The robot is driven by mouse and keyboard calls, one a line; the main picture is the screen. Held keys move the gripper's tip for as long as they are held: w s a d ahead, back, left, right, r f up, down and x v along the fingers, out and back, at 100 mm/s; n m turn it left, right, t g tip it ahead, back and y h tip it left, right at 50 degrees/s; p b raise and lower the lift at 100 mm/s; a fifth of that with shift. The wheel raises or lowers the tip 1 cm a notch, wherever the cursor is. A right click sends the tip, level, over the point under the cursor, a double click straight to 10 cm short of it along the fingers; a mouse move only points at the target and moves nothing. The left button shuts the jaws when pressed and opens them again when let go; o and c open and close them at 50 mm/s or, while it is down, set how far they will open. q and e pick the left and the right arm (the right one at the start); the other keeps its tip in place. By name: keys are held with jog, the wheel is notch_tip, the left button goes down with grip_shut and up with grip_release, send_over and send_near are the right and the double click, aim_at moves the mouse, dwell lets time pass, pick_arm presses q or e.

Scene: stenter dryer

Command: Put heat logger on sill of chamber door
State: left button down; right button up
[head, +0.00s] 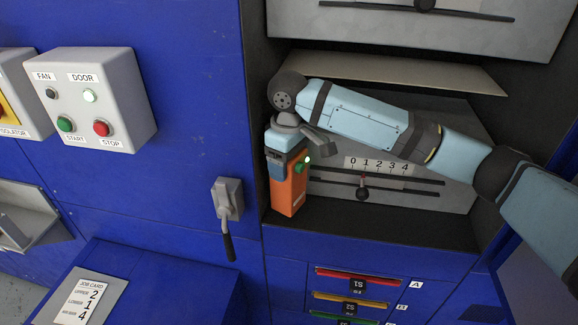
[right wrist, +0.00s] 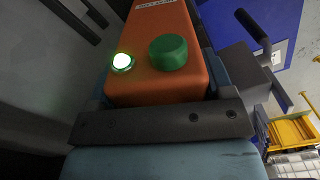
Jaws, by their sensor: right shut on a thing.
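The heat logger is an orange box (head: 287,192) with a green knob and a lit green lamp. My right gripper (head: 290,155) is shut on its upper part and holds it upright. In the right wrist view the logger (right wrist: 150,35) fills the space in front of the gripper. The logger is at the left end of the dark sill (head: 375,224) of the chamber opening. Its bottom is at or just above the sill; I cannot tell whether it touches. My left gripper is not in view.
Behind the arm is a grey damper panel with a 0 to 4 scale (head: 380,166). A door handle (head: 228,200) is on the blue wall left of the opening. A switch box (head: 105,98) is farther left. Coloured drawers (head: 358,280) lie below the sill. The sill's middle is clear.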

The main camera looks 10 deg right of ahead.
jog(key=shift+f, duration=0.7)
jog(key=shift+w+f, duration=0.2)
jog(key=shift+f, duration=0.2)
jog(key=o, duration=1.1)
jog(key=shift+d+f, duration=0.1)
jog(key=shift+f, duration=0.05)
jog(key=shift+o, duration=0.2)
notch_tip(320, 180, up, 12)
jog(key=shift+r+b, duration=0.15)
jog(key=shift+b, duration=0.3)
